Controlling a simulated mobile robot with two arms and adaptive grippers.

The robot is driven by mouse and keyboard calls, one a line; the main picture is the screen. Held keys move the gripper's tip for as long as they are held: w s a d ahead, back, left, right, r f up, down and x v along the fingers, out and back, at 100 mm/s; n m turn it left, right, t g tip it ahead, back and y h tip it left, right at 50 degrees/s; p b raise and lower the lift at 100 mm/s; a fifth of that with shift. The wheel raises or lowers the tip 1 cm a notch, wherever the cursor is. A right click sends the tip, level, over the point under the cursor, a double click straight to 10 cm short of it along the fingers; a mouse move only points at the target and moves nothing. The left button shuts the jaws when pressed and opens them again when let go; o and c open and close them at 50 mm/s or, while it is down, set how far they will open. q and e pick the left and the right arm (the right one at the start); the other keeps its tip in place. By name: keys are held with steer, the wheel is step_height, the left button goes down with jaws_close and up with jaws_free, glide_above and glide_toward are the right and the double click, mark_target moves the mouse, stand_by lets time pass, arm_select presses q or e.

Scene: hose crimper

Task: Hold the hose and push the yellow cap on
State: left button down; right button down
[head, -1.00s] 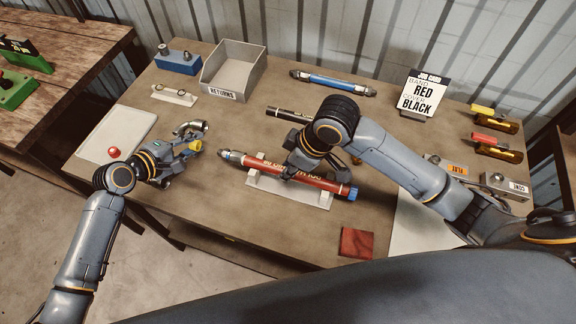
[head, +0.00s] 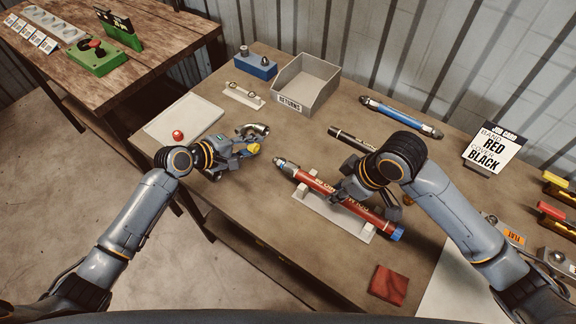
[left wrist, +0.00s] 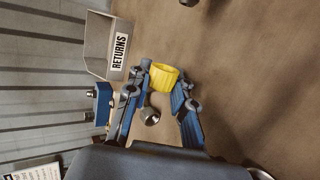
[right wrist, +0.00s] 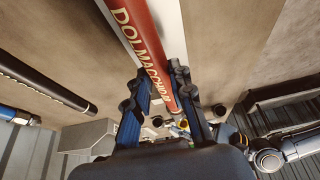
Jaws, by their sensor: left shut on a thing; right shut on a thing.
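The red hose (head: 330,199) lies in a pale cradle (head: 352,222) on the table, with a bare metal fitting (head: 285,167) at its left end and a blue cap (head: 397,234) at its right end. My right gripper (head: 352,196) is shut around the middle of the hose; the right wrist view shows the hose (right wrist: 140,40) between its fingers. My left gripper (head: 243,152) is shut on the yellow cap (head: 253,148), to the left of the metal fitting and apart from it. The left wrist view shows the yellow cap (left wrist: 165,76) between the fingertips.
A black hose (head: 351,137) and a blue hose (head: 400,116) lie behind the red one. A red cloth square (head: 388,285) lies in front.

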mark_target(274, 159)
arm_select(q)
steer(key=shift+s+d, duration=0.1)
steer(key=shift+s+d, duration=0.6)
steer(key=shift+d, duration=0.25)
steer(key=shift+s+d, duration=0.55)
steer(key=shift+d, duration=0.3)
steer(key=shift+s+d, duration=0.65)
steer(key=shift+d, duration=0.35)
stand_by(0.6)
steer(key=shift+s+d, duration=0.2)
steer(key=shift+d, duration=0.05)
steer(key=c, duration=1.1)
jaws_free()
steer(key=shift+o, duration=0.2)
steer(key=shift+a, duration=0.1)
steer(key=v, duration=1.2)
steer(key=shift+w+r, duration=0.1)
